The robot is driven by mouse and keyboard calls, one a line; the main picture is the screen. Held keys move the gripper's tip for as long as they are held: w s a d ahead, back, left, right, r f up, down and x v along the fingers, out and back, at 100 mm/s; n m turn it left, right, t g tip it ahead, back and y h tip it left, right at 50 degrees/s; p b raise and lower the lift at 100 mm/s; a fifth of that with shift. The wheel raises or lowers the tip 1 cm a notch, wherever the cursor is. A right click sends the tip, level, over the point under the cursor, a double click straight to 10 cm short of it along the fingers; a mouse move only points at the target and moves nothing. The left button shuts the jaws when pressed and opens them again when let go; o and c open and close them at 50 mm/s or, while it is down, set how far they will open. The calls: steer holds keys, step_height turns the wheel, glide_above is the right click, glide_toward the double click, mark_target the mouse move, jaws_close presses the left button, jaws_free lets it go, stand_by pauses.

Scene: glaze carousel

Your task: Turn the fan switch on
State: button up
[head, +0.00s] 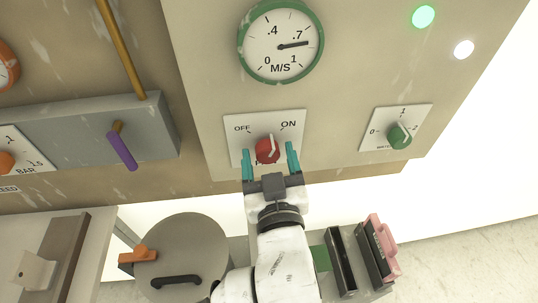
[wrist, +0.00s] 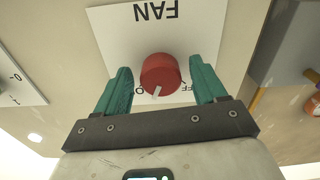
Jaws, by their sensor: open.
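The fan switch is a red rotary knob (head: 267,151) on a white plate (head: 233,147) marked OFF at left and ON at right in the head view. Its white pointer stands between the two marks, leaning a little toward ON. The knob (wrist: 161,70) also shows in the wrist view, where the plate (wrist: 112,30) appears upside down with the word FAN. My gripper (head: 269,149) is open, with one teal finger on each side of the knob. In the wrist view my gripper (wrist: 160,76) shows gaps between both fingers and the knob.
Above the plate is a green-rimmed M/S gauge (head: 280,41), its needle past .7. A green knob (head: 399,136) is at right, below a green lamp (head: 423,16) and a white lamp (head: 464,49). A purple-handled lever (head: 121,151) juts out at left. A round lidded vessel (head: 190,250) stands below.

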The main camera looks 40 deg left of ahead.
steer(key=c, duration=1.1)
steer(key=shift+o, duration=0.2)
steer(key=shift+f+m+b, duration=0.15)
steer(key=shift+m+b, duration=0.95)
steer(key=shift+b, duration=0.05)
steer(key=shift+r+m+b, duration=0.2)
steer(key=shift+m+b, duration=0.35)
steer(key=shift+m, duration=0.65)
steer(key=o, duration=1.1)
steer(key=shift+c, duration=0.2)
steer(key=b+v, duration=0.2)
steer(key=v, duration=0.8)
steer(key=shift+s+d, duration=0.25)
steer(key=shift+s, duration=0.05)
